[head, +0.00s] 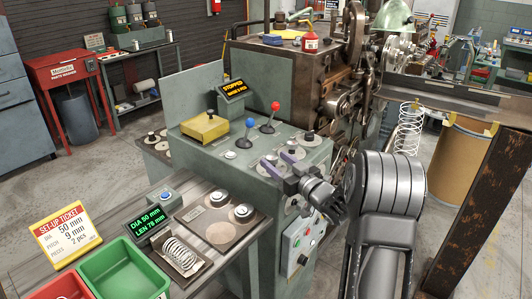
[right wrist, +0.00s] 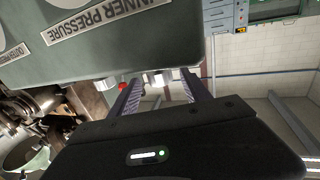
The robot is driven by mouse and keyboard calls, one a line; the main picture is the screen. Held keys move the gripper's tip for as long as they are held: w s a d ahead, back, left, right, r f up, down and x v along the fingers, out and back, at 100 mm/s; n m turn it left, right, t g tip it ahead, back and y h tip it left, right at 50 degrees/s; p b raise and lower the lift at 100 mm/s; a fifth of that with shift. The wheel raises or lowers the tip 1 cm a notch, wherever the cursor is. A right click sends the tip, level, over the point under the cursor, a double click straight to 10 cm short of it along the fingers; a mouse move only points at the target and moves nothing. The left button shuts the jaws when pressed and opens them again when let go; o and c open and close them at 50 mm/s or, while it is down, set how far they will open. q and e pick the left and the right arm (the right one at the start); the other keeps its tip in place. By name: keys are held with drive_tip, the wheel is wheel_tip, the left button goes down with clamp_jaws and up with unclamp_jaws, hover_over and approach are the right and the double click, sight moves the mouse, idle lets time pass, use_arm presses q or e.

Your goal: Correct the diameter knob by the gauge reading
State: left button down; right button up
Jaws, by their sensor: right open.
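The gauge display (head: 150,221) reads DIA 50 mm, LEN 78 mm. A coiled spring (head: 181,254) lies on the dark plate beside it. The set-up ticket (head: 67,232) reads 50 mm diameter, 9 mm pitch, 2 pcs. The green console (head: 205,158) carries several knobs, including a knob (head: 308,137) at its right; I cannot tell which is the diameter knob. My right gripper (head: 278,161) is open and empty at the console's front right edge. In the right wrist view its fingers (right wrist: 162,92) point toward small white and red parts below an upside-down INNER PRESSURE label (right wrist: 108,20). My left gripper is out of view.
A blue-topped lever (head: 249,123) and a red-topped lever (head: 275,107) rise from the console. The machine display (head: 234,87) reads STOPPED. Red (head: 68,286) and green (head: 110,270) bins stand at front left. A hanging spring (head: 408,128) is at right.

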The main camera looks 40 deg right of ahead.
sight(268, 155)
drive_tip(key=w+p, duration=0.1)
drive_tip(key=w, duration=0.4)
drive_tip(key=shift+w, duration=0.35)
drive_tip(key=shift+a, duration=0.1)
drive_tip(key=shift+c, duration=0.6)
clamp_jaws()
